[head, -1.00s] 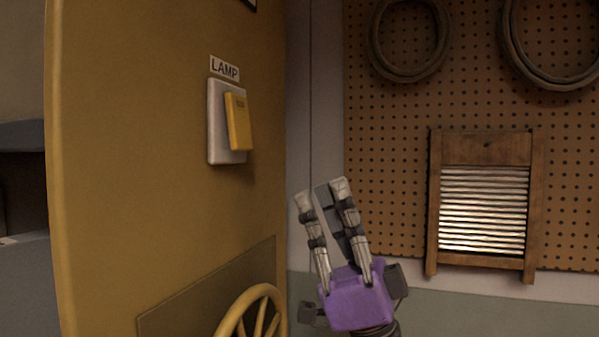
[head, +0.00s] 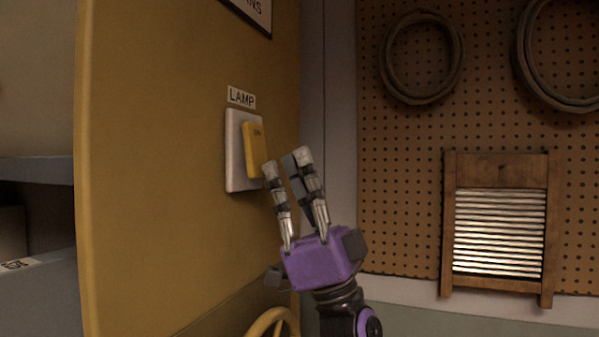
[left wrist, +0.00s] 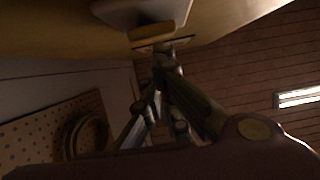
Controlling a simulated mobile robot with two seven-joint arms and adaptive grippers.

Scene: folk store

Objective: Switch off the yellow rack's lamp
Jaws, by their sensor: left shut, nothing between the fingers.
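The lamp switch is a yellow rocker (head: 253,150) on a white plate (head: 234,152), under a LAMP label (head: 241,97) on the yellow rack's end panel (head: 165,170). The rocker's upper part bears small lettering, seemingly "ON". My left gripper (head: 285,162), with a purple body, is just right of the rocker's lower end, its fingers pointing up. It is shut and holds nothing. In the left wrist view the fingertips (left wrist: 163,52) are close to the yellow rocker (left wrist: 152,32); I cannot tell whether they touch it. My right gripper is not in view.
A yellow handwheel (head: 270,322) juts from the panel below my gripper. A pegboard wall (head: 400,190) with hung coils (head: 421,100) and a washboard (head: 499,220) stands to the right. Grey shelving (head: 35,170) is at the far left. Space right of my gripper is free.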

